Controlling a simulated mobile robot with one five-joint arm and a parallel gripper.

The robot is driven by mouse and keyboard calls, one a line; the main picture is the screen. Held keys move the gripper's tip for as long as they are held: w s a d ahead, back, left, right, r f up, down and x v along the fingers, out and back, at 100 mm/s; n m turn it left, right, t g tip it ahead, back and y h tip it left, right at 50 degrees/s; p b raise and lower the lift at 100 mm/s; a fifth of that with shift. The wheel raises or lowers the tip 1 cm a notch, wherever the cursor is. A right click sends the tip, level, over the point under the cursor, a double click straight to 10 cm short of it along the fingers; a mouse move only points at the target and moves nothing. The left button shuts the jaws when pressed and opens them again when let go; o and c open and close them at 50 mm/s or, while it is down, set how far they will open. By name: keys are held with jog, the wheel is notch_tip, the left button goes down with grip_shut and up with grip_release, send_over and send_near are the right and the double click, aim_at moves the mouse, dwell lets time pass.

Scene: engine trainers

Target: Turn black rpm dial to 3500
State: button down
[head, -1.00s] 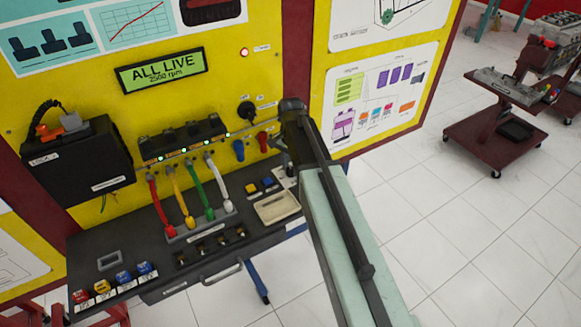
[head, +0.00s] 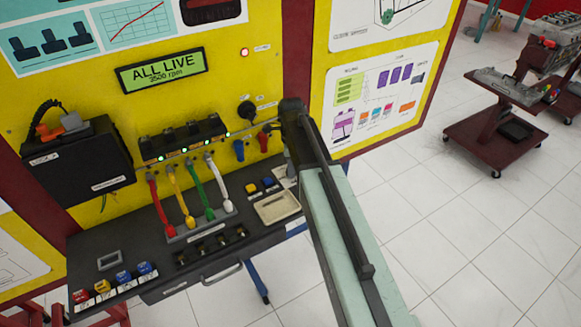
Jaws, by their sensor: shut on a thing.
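My gripper (head: 279,130) is at the right side of the yellow panel (head: 210,100), at the end of my raised arm. It is shut on the black rpm dial; the arm hides the dial and most of the fingers. The green display (head: 161,71) reads "ALL LIVE" with an rpm figure of about 3500 below; its last digits are blurred.
A black round knob (head: 247,111), a blue knob (head: 238,150) and a red knob (head: 263,140) sit left of my gripper. Coloured leads run from a black coil unit (head: 184,141) to the dark shelf (head: 150,270). A trolley (head: 497,135) stands on the right; the tiled floor between is clear.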

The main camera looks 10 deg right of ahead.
jog(key=shift+s+m, duration=0.1)
jog(key=shift+m, duration=1.4)
jog(key=c, duration=1)
grip_release()
jog(key=shift+r, duration=0.1)
notch_tip(320, 180, up, 8)
jog(key=p, duration=0.8)
jog(key=shift+f, duration=0.2)
jog(key=shift+f, duration=0.1)
